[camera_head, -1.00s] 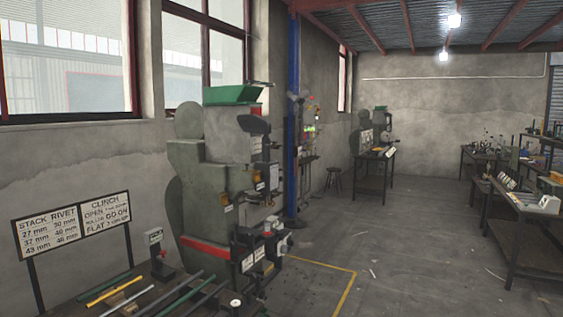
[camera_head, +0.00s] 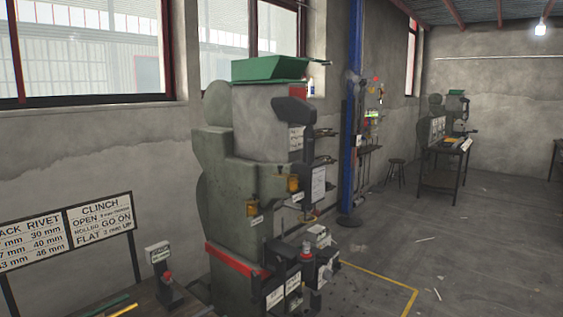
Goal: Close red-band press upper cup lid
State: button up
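The red-band press (camera_head: 235,165) stands left of centre, a tall grey-green machine with a red band (camera_head: 236,259) low on its body. An upper amber cup (camera_head: 293,184) sits on its front, at the right. A lower amber cup (camera_head: 251,208) sits further left on the body. Both are too small for me to tell whether a lid is open or shut. My gripper is not in view.
A green hopper (camera_head: 270,68) tops the press. A bench with rods and a small red-button box (camera_head: 163,275) stands at the lower left, before a sign board (camera_head: 68,238). A blue column (camera_head: 354,110) stands behind.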

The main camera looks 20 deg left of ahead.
aim_at(280, 167)
jog(key=u, duration=0.6)
jog(key=i, duration=0.75)
jog(key=u, duration=0.85)
